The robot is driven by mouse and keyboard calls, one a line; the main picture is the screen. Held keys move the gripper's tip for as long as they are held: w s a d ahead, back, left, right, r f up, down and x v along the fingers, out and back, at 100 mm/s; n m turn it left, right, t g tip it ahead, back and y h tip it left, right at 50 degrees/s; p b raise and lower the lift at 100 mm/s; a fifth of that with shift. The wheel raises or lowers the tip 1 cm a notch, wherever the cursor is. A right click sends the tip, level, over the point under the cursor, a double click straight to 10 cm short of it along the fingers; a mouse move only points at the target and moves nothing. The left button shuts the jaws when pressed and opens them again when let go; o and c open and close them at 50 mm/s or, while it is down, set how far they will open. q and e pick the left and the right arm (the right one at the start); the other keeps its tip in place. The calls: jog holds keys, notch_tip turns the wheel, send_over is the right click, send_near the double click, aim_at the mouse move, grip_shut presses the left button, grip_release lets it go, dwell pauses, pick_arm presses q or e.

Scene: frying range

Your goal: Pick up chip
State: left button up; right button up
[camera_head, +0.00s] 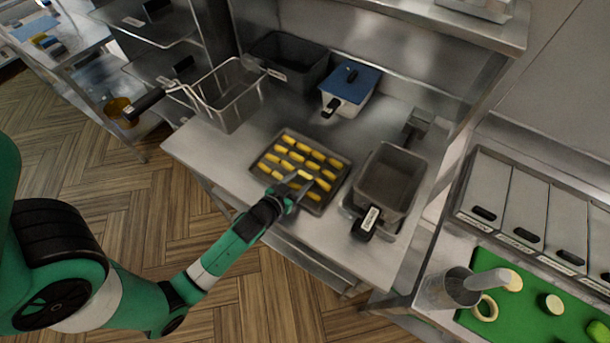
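Several yellow chips (297,157) lie in rows on a dark rectangular tray (337,163) in the middle of the steel counter. My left gripper (298,182) is over the front right part of the tray. Its two fingers are spread apart, with a chip (305,175) close to the fingertips. I cannot tell whether the fingers touch that chip. The gripper and wrist cover part of the tray's front edge. My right gripper does not show.
A wire fry basket (228,92) stands left of the tray, and a second basket (388,183) stands right of it. A blue-lidded container (350,85) and a dark bin (288,60) stand behind. A green board (535,300) with cut pieces lies at lower right.

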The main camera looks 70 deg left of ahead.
aim_at(299, 176)
pick_arm(q)
jog(key=c, duration=0.5)
jog(key=shift+r, duration=0.55)
jog(key=r, duration=0.1)
jog(key=r+p, duration=0.1)
jog(key=r, duration=0.1)
jog(key=shift+d, duration=0.25)
jog(key=s+d+r+p, duration=0.6)
jog(key=d+r+p, duration=0.3)
jog(key=d+p, duration=0.2)
jog(key=shift+s+d+p, duration=0.2)
jog(key=shift+d+p, duration=0.2)
jog(key=shift+d, duration=0.1)
